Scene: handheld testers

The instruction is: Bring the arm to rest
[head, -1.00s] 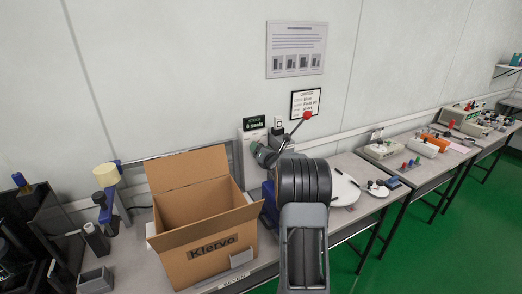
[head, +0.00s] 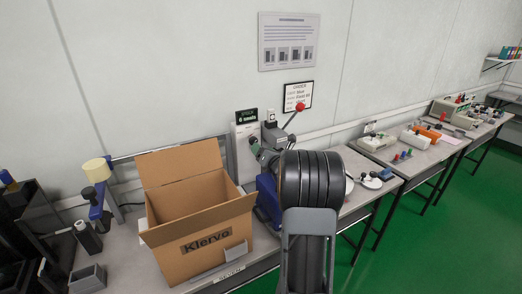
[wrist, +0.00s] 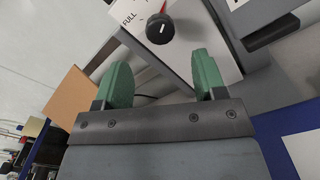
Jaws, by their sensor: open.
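My gripper shows in the wrist view (wrist: 160,62) with its two green fingers spread apart and nothing held between them. Beyond the fingertips is a white panel with a black dial knob (wrist: 161,28), a red pointer and the word FULL. In the head view my arm (head: 309,180) rises from the bottom, right of the cardboard box. Its dark links hide part of the bench behind. A green finger (head: 258,150) shows at the arm's far end, close to the machine with the red-ball lever (head: 300,106).
An open cardboard box (head: 205,245) marked Klervo stands left of my arm. A grey bin (head: 88,279) and a cream-topped stand (head: 97,171) are further left. Benches with testers (head: 375,142) run to the right. Green floor (head: 440,240) lies clear at the right.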

